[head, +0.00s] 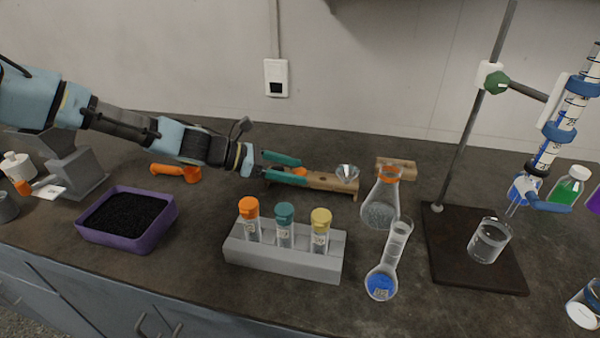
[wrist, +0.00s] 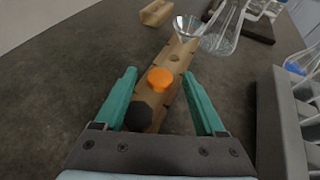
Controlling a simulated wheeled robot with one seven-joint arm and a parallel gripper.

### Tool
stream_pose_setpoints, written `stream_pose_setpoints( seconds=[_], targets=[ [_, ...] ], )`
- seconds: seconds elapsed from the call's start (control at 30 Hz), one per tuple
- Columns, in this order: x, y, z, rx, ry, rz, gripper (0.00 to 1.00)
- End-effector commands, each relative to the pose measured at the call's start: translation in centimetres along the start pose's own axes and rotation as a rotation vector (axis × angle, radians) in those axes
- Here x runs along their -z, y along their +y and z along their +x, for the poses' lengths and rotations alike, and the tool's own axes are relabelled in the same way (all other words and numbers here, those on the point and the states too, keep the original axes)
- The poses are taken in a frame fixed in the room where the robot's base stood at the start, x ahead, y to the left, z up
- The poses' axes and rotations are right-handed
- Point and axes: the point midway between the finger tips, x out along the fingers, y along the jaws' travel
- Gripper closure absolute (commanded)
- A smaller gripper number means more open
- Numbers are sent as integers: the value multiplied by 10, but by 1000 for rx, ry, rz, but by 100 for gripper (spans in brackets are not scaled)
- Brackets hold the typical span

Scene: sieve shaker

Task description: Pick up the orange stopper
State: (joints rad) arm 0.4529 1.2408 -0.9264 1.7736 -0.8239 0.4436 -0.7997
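The orange stopper (wrist: 159,80) sits on a narrow wooden rack (wrist: 175,58), between my gripper's fingers in the wrist view, with a gap on each side. A small orange part of the stopper (head: 299,171) shows between the fingers in the head view. My gripper (wrist: 160,73) is open, with teal fingers on both sides of the rack, and holds nothing. A black stopper (wrist: 138,116) is on the same rack, nearer the gripper's palm. The stopper's lower part is hidden.
A glass funnel (wrist: 187,28) stands at the rack's far end. A conical flask (head: 378,212) is close to its right. A grey rack (head: 282,261) with capped vials stands in front. A purple tray (head: 150,232) of black granules is at left.

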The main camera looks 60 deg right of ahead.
Motion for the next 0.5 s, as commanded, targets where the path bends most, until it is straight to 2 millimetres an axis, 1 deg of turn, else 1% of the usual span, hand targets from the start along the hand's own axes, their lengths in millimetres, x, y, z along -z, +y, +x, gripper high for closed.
stream_pose_setpoints(
  seconds=[0.03,0.07,0.5],
  targets=[
    [0,0,0,0,0,0,35],
    [0,0,0,0,0,0,38],
    [0,0,0,0,0,0,88]
  ],
)
